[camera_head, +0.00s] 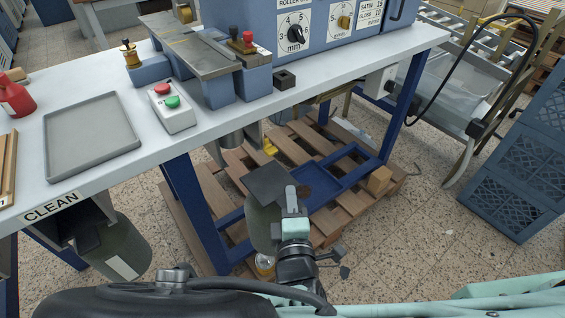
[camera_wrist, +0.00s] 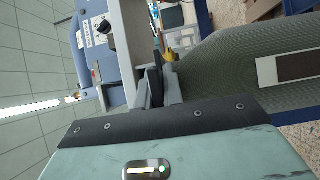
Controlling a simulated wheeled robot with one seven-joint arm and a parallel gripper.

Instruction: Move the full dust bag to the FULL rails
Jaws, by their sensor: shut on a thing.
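My gripper (camera_head: 288,200) is shut on a grey-green dust bag (camera_head: 262,225) with a dark flat top plate, in front of the bench and below its top. In the wrist view the fingers (camera_wrist: 165,85) meet the bag's dark plate edge, and the ribbed bag (camera_wrist: 225,70) extends to the right. Its white label has a dark brown patch. A second grey-green bag (camera_head: 115,248) with a plain white label hangs under the bench at left, below the CLEAN sign (camera_head: 52,207). I cannot make out a FULL sign or its rails.
The bench (camera_head: 250,110) carries a blue machine, a grey tray (camera_head: 90,135) and a button box (camera_head: 171,106). A blue leg (camera_head: 197,215) stands left of the held bag. A wooden pallet (camera_head: 335,215) lies beneath. Blue crates (camera_head: 515,185) stand at right; floor before them is clear.

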